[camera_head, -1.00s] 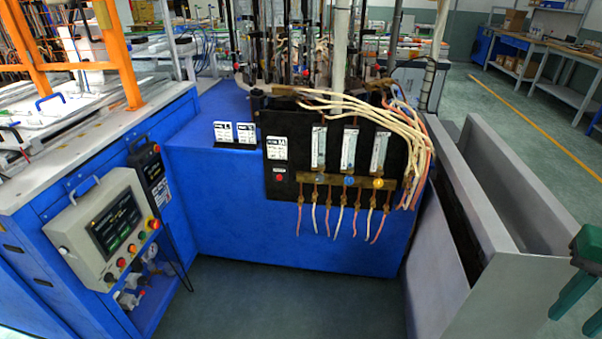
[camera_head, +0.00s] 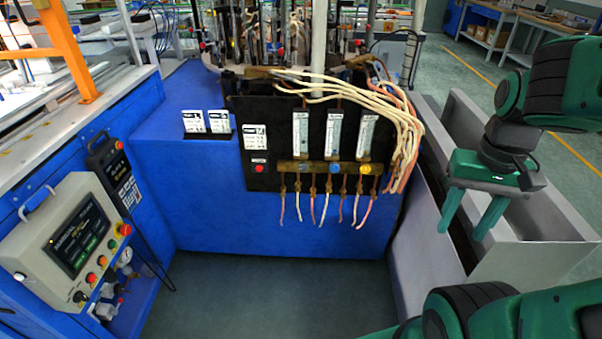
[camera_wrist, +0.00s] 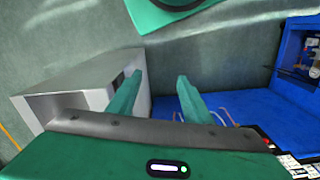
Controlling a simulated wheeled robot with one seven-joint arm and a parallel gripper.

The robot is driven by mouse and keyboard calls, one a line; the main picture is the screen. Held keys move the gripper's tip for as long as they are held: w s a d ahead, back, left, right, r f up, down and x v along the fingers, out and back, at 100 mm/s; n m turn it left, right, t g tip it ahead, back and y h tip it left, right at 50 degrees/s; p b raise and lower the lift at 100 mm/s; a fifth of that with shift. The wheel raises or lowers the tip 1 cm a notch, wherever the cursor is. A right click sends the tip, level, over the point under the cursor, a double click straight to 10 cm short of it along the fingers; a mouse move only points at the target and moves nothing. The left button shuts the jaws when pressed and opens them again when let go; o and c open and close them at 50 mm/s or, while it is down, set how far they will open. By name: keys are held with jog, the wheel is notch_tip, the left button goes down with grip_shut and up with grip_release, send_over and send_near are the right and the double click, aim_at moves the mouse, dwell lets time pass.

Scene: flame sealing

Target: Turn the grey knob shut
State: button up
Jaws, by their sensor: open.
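The black panel (camera_head: 270,112) on the blue cabinet carries three flowmeters above a brass strip with small knobs. The grey knob (camera_head: 297,168) seems to be the leftmost one, under the left flowmeter; it is small and hard to make out. A blue knob (camera_head: 331,168) and a yellow knob (camera_head: 364,169) sit to its right. My green gripper (camera_head: 461,233) is open and empty, well right of the panel, over the grey bin, with its fingers pointing down. The wrist view shows both fingers (camera_wrist: 160,80) apart with nothing between them. The knobs cannot be made out there.
Pale hoses (camera_head: 385,110) arch over the panel's right side, and thin tubes hang below the strip. A grey metal bin (camera_head: 520,255) stands right of the cabinet, below my gripper. A control box (camera_head: 80,240) is at the left. The floor before the cabinet is clear.

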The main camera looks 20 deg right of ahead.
jog(key=w+d+f+n+t+h, duration=0.1)
jog(key=w+f+n+h, duration=0.55)
jog(key=w, duration=0.55)
jog(key=w+d+f+n+t+h, duration=0.1)
jog(key=w+f+n+h, duration=0.3)
jog(key=w+f+n, duration=0.7)
jog(key=n+t+y, duration=0.3)
jog(key=n+t, duration=1.2)
jog(key=n, duration=0.6)
send_near(303, 168)
jog(key=x, duration=0.7)
jog(key=shift+w+d, duration=0.1)
jog(key=shift+w, duration=0.25)
jog(key=shift+c, duration=0.4)
